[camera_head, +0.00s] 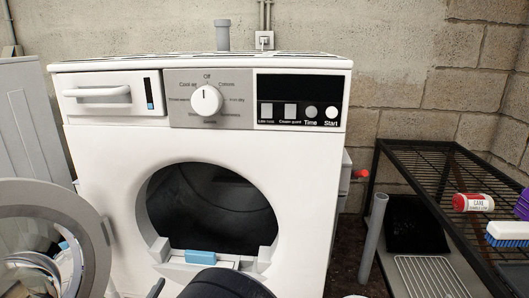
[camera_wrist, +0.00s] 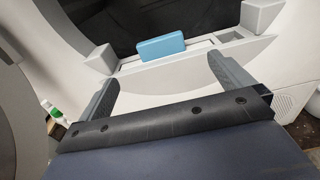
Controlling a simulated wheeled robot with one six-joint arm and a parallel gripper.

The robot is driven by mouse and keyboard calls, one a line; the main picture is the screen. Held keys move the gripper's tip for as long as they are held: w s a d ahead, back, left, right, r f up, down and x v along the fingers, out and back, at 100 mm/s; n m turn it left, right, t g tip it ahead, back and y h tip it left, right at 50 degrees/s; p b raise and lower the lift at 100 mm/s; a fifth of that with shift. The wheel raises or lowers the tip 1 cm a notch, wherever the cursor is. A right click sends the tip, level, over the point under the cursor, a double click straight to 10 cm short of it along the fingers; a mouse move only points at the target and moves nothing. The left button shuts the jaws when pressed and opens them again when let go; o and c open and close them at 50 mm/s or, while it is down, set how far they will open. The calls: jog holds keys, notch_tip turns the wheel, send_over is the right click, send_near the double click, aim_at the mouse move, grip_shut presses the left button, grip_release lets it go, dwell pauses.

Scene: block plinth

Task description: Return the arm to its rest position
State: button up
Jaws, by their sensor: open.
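My gripper (camera_wrist: 161,70) shows in the wrist view with its two grey fingers wide apart and nothing between them. In the camera_head view only a dark part of my arm and one finger show at the bottom edge. A light blue block (camera_wrist: 161,47) sits on the white ledge at the front of the washing machine's round opening, ahead of the fingers and apart from them. The blue block also shows in the camera_head view (camera_head: 200,257). The white washing machine (camera_head: 105,135) has its drum opening uncovered.
The round door (camera_head: 98,235) stands swung open at the left. A black wire rack (camera_head: 420,150) at the right holds a red and white can (camera_head: 473,202) and a blue and white brush (camera_head: 508,234). A grey pipe (camera_head: 374,235) stands between machine and rack.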

aim_at(199, 257)
jog(key=w, duration=0.3)
jog(key=w+b, duration=0.1)
jog(key=w, duration=0.2)
jog(key=w+f, duration=0.1)
jog(key=w, duration=0.2)
jog(key=shift+w+d, duration=0.4)
jog(key=shift+w+r, duration=0.15)
jog(key=shift+r, duration=0.05)
